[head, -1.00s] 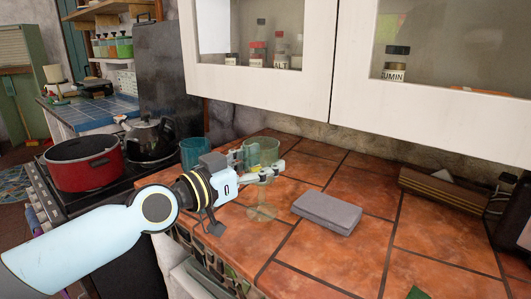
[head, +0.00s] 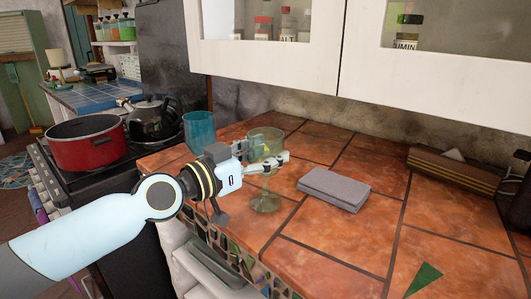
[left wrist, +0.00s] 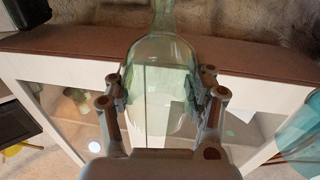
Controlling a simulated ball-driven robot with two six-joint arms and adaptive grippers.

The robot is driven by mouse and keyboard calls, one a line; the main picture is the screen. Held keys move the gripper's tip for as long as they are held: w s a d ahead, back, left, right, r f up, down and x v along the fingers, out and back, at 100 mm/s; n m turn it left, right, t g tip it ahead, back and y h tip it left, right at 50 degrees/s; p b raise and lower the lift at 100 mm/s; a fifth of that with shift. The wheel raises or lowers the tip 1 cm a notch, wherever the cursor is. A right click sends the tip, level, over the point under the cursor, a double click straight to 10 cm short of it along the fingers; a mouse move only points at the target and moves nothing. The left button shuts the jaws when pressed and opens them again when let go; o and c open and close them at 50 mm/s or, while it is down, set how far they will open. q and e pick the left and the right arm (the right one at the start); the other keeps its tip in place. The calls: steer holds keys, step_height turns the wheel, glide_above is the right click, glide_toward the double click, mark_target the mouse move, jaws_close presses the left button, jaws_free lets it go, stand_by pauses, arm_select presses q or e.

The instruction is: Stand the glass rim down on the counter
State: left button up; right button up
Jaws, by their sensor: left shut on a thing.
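The glass (head: 265,143) is a pale green, see-through stemmed glass. In the head view its bowl is up and its stem and round foot (head: 265,203) point down, over the counter's (head: 310,245) front left part. I cannot tell whether the foot touches the tiles. My left gripper (head: 268,163) is shut on the bowl from the left. In the left wrist view the bowl (left wrist: 160,75) sits between the two fingers (left wrist: 160,100), with the stem towards the picture's top. My right gripper is not in view.
A blue tumbler (head: 199,132) stands behind and left of the glass. A grey folded cloth (head: 334,188) lies to its right. A wooden tissue box (head: 453,170) is farther right. A red pot (head: 86,143) and kettle (head: 153,125) stand left. Tiles in front of the cloth are clear.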

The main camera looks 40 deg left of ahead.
arm_select(q)
steer(key=shift+f+b, duration=0.35)
steer(key=shift+b, duration=0.05)
steer(key=o, duration=1.4)
steer(key=shift+c, duration=0.2)
